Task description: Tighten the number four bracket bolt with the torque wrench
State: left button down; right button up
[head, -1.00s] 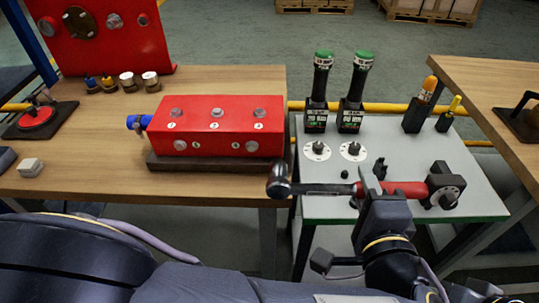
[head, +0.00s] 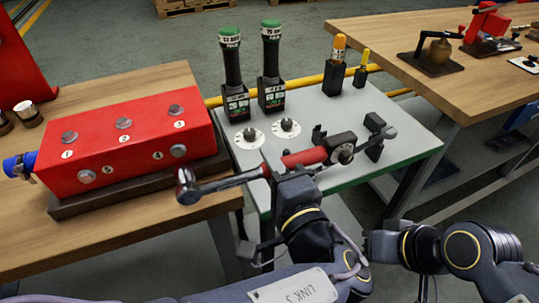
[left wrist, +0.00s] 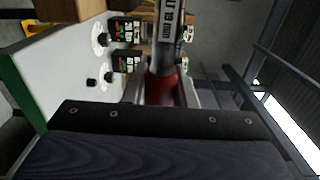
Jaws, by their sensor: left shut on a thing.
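The red block (head: 125,140) lies on a dark base on the wooden bench. Its number four bolt (head: 178,150) is on the front face, right of the label 4. My left gripper (head: 287,168) is shut on the red handle of the torque wrench (head: 215,185). The wrench lies across the view, its round head near the block's front right, below the number four bolt and apart from it in the picture. In the left wrist view the red handle (left wrist: 160,90) sits between both fingers. My right arm is at the lower right; its fingers are not clear.
A grey side table (head: 365,100) carries two green-topped black tools (head: 233,75), two white dials (head: 285,128) and dark rests (head: 375,125). Orange and yellow handled tools (head: 338,60) stand behind. Another wooden bench (head: 400,45) is at right. A gap separates the benches.

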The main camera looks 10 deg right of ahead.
pick_arm(q)
jog(key=w+a+r+n+b, duration=0.2)
jog(key=a+r+n+b, duration=0.3)
jog(key=r+n+b, duration=0.4)
jog(key=shift+w+r, duration=0.2)
jog(key=shift+r, duration=0.35)
jog(key=shift+b, duration=0.45)
dwell(1.2)
jog(key=shift+w+a, duration=0.15)
jog(key=shift+w, duration=0.3)
dwell(0.6)
